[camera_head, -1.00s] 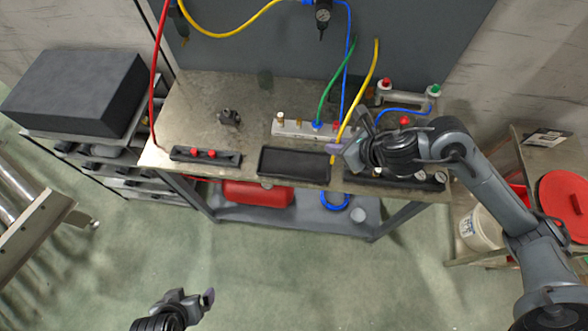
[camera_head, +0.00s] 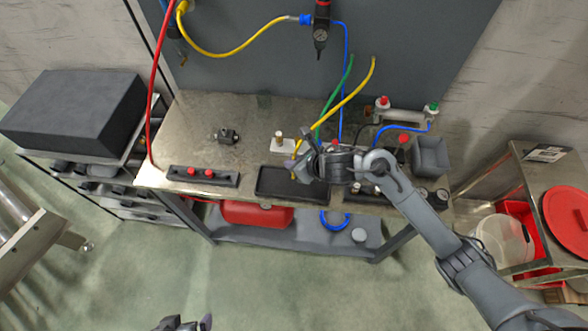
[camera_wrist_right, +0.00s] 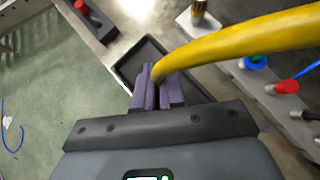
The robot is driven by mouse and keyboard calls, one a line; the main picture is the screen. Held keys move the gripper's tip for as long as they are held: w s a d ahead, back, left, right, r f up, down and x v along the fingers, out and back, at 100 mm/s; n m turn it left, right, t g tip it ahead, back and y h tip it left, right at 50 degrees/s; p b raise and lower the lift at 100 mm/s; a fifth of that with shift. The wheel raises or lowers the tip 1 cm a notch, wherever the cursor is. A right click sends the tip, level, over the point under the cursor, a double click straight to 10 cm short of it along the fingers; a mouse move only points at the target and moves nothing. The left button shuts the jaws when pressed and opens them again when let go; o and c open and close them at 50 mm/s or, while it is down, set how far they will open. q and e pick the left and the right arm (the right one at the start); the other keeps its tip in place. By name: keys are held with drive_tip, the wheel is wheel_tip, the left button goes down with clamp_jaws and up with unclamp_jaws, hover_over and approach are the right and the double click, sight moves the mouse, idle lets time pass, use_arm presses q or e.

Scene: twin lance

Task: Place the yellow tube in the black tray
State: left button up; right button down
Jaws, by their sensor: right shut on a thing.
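The yellow tube (camera_head: 340,103) hangs from the grey back panel and runs down to my right gripper (camera_head: 302,158). The right gripper is shut on the tube near its lower end; the tube also shows large in the right wrist view (camera_wrist_right: 240,38). The black tray (camera_head: 274,182) lies flat near the bench's front edge, and its inside looks empty. The gripper is over the tray's right part and hides some of it. In the right wrist view the tray (camera_wrist_right: 130,60) shows beyond the fingers. My left gripper (camera_head: 186,323) is cut off at the bottom edge.
A green tube (camera_head: 335,95) and a blue tube hang beside the yellow one. A white block with fittings (camera_head: 282,146) stands behind the tray. A black strip with red knobs (camera_head: 203,176) is left of it. The bench's left part is mostly clear.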

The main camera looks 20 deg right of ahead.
drive_tip(key=shift+f+b, duration=0.3)
drive_tip(key=shift+f, duration=1.6)
drive_tip(key=shift+f, duration=0.2)
drive_tip(key=c, duration=1.2)
unclamp_jaws()
drive_tip(key=shift+c, duration=0.2)
drive_tip(key=shift+r, duration=0.1)
